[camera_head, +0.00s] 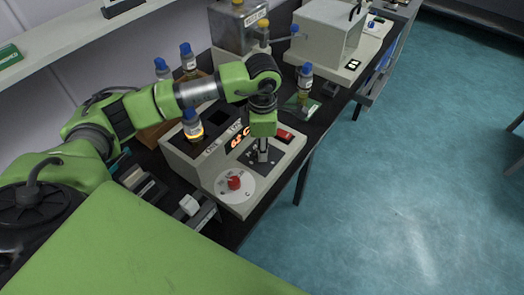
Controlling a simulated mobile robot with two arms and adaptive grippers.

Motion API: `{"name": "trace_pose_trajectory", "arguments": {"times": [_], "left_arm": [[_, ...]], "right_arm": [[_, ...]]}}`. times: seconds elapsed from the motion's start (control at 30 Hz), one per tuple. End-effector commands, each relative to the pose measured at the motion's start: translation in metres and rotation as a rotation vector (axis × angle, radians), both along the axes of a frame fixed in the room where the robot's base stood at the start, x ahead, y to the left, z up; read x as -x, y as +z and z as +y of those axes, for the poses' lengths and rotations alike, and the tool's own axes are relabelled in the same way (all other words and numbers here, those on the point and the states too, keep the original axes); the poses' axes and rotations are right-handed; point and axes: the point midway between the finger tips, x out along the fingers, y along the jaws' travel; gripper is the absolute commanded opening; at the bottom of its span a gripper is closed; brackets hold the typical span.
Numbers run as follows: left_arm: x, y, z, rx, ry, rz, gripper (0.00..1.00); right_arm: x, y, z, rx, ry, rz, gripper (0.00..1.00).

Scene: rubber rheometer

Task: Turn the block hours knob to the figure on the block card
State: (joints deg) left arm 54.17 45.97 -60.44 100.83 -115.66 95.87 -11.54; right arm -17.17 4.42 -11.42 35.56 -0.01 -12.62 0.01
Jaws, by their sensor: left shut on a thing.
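The block heater (192,168) is a pale box on the dark bench, with a red lit display (238,140) partly covered by my arm. My left gripper (263,158) points down at a black dial plate (284,160) on the heater's sloping front. It is shut on the small knob there, which the fingers mostly hide. I cannot read that dial's marks. A second dial, a white disc (222,190) with a red knob (234,183), sits left of it and apart from the gripper. I cannot pick out the block card for certain. My right gripper is not in view.
A blue-capped bottle (194,125) stands in the heater, glowing at its base. Another blue-capped bottle (304,85) stands behind my gripper near a green card (296,104). A red switch (285,135) is close beside the gripper. The floor to the right is clear.

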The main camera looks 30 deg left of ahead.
Motion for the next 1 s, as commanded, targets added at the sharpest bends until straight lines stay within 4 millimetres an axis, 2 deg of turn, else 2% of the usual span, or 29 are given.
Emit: {"name": "trace_pose_trajectory", "arguments": {"times": [0.57,0.6,0.63,1.0], "left_arm": [[-0.0007,0.0011,-0.0004,0.002,-0.03,-0.002,0.01],[-0.0007,0.001,-0.0005,0.002,-0.03,-0.002,0.33],[-0.0006,0.001,-0.0005,0.002,-0.03,-0.002,0.39],[-0.0003,0.0023,-0.0003,0.001,-0.029,-0.002,0.39]], "right_arm": [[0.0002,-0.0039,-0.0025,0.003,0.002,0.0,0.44],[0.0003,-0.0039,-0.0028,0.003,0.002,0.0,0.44],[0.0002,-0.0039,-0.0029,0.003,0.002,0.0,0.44],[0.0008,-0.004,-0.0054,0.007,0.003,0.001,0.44]]}}
